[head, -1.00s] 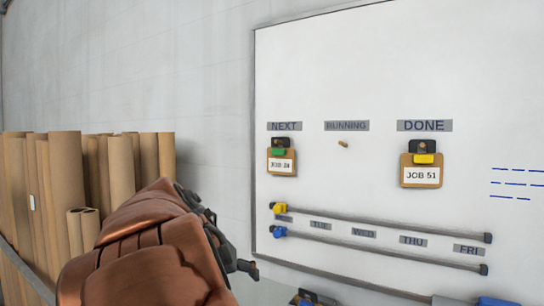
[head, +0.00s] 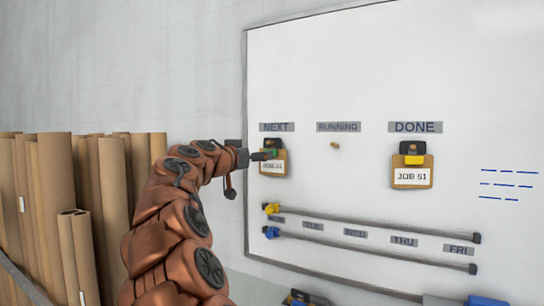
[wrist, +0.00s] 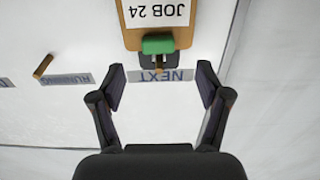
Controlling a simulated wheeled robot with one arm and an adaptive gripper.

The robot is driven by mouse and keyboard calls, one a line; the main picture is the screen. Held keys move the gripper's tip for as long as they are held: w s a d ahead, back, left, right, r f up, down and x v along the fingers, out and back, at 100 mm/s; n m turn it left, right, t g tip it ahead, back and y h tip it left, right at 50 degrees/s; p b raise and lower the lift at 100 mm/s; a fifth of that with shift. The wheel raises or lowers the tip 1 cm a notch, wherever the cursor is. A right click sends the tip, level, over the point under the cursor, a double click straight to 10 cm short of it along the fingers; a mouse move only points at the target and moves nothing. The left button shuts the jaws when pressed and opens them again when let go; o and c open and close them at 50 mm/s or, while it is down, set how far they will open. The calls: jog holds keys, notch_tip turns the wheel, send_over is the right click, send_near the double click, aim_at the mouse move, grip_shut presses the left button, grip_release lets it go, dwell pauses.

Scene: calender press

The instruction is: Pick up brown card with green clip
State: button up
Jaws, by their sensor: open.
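The brown card with the green clip (head: 272,164) hangs under the NEXT label on the whiteboard (head: 360,70). Its white label reads JOB 24 in the wrist view, where the card (wrist: 129,36) appears upside down at the top. The green clip (wrist: 158,44) and its dark backing sit by a small peg. My gripper (head: 264,156) is in front of the card in the head view and partly covers it. In the wrist view my gripper (wrist: 161,82) has its fingers wide apart, either side of the NEXT label, with nothing between them. The card lies beyond the fingertips.
A brown card with a yellow clip (head: 411,174), JOB 51, hangs under DONE. An empty peg (head: 335,145) is under RUNNING. Two rails (head: 375,224) with yellow and blue sliders cross the board below. Tall brown rolls (head: 85,190) stand at the left.

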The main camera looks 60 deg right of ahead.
jog(key=d+p, duration=0.3)
jog(key=d, duration=0.3)
jog(key=shift+d, duration=0.3)
jog(key=c, duration=1.1)
jog(key=shift+r+b, duration=0.1)
jog(key=shift+b, duration=0.2)
jog(key=a+b, duration=0.2)
jog(key=a, duration=0.4)
jog(key=a+b, duration=0.2)
jog(key=a, duration=0.4)
jog(key=a+b, duration=0.2)
jog(key=a, duration=0.4)
jog(key=shift+s+r, duration=0.15)
jog(key=shift+s, duration=0.25)
jog(key=shift+r, duration=0.35)
jog(key=shift+a, duration=0.2)
